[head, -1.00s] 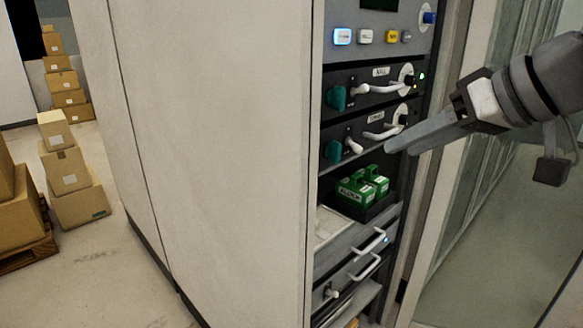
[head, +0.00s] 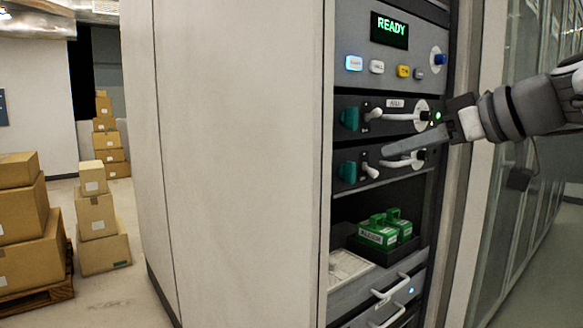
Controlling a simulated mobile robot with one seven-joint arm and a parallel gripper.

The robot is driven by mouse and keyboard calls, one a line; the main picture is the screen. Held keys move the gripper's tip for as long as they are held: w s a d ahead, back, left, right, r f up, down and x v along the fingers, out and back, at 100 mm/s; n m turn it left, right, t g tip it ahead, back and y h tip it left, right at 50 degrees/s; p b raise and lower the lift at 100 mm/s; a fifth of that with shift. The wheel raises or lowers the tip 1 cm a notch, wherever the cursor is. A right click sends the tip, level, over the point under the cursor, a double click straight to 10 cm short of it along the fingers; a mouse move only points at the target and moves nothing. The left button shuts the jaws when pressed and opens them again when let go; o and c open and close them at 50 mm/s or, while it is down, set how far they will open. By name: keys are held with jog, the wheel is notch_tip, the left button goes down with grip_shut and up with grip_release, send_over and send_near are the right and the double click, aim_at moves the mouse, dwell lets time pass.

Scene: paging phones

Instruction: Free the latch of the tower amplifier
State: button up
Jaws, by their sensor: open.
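Two dark amplifier units sit one above the other in the rack. The upper unit (head: 362,104) has a small label, too blurred to read surely. The lower unit (head: 345,157) has a teal plug at left, a small white-tipped lever (head: 368,170) and a white latch handle (head: 398,163) running right to a round plate. I cannot read which one is the tower amplifier; the lower label is hidden behind my finger. My gripper (head: 390,149) reaches in from the right, its visible finger pointing left across the lower unit's top edge, just above the handle. Contact cannot be told. It holds nothing visible.
Above is a panel with a READY display (head: 389,29) and several buttons. Below, a tray (head: 400,250) holds green lock-like blocks (head: 377,236), above drawers with white handles (head: 391,287). The cabinet side (head: 235,160) stands left, a glazed wall right. Boxes (head: 25,215) are far left.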

aim_at(354, 163)
jog(key=b+x, duration=0.1)
jog(key=x, duration=1)
jog(key=shift+s, duration=0.1)
grip_shut()
